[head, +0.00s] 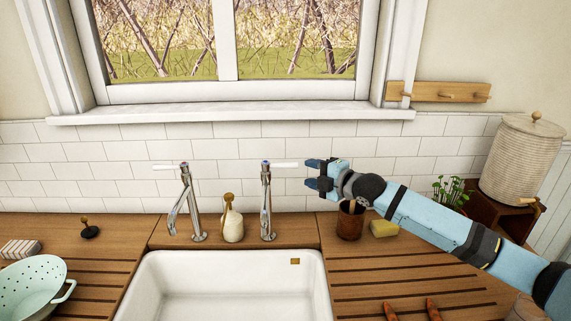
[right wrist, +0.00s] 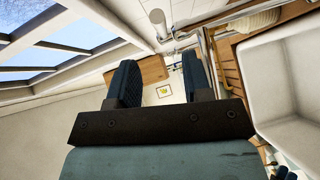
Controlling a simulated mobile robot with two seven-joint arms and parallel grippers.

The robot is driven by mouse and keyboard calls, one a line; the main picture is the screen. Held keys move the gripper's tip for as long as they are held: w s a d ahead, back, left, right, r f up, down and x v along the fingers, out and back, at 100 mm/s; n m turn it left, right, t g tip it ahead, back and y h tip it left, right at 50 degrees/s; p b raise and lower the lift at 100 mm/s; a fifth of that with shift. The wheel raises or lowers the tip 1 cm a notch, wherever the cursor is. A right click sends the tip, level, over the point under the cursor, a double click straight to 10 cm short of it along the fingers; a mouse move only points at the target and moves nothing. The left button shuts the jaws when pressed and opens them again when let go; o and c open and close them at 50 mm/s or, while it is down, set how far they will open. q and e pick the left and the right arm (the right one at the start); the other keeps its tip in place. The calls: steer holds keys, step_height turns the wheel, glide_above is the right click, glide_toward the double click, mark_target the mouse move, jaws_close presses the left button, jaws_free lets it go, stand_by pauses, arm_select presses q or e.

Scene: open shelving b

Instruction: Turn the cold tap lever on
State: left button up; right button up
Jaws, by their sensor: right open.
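Two chrome taps stand behind the sink, a left tap (head: 187,208) and a right tap (head: 266,205). Each has a white lever on top: the left lever (head: 165,167) points left, the right lever (head: 286,164) points right. The right tap's cap looks bluish; the left cap's colour is too small to tell. My right gripper (head: 312,173) is open and empty, just right of the right lever's tip, with a small gap apparent. In the right wrist view its two fingers (right wrist: 160,83) are spread with nothing held between them. My left gripper is out of view.
The white sink (head: 140,300) lies in front of the taps. A soap bottle (head: 232,225) stands between them. A brown cup with brushes (head: 349,225) and a yellow sponge (head: 384,229) sit below my right arm. A colander (head: 35,285) is at left.

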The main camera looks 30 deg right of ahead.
mark_target(289, 167)
steer(key=p+x, duration=0.1)
steer(key=x, duration=0.8)
steer(key=shift+w, duration=0.3)
steer(key=shift+a, duration=0.1)
jaws_close()
